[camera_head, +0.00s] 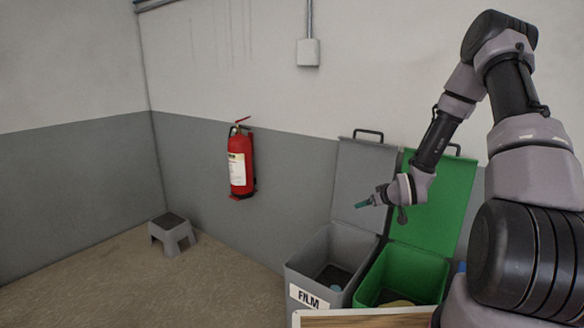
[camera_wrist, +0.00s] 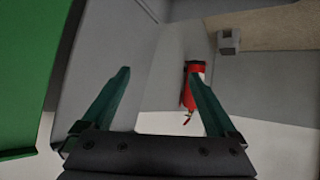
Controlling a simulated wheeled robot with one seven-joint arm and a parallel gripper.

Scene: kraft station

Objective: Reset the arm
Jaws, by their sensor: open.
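My gripper (camera_head: 364,203) is raised in front of the open bin lids in the head view and points to the left. In the wrist view its two green fingers (camera_wrist: 158,92) stand wide apart with nothing between them that they touch. My arm is bent, reaching up from the right side of the head view and down to the gripper.
A grey bin (camera_head: 306,270) labelled FILM and a green bin (camera_head: 372,282) stand open below my gripper, with items inside. A board edge (camera_head: 365,320) is in front. A red extinguisher (camera_head: 240,162) hangs on the wall; a grey step stool (camera_head: 172,236) stands in the corner.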

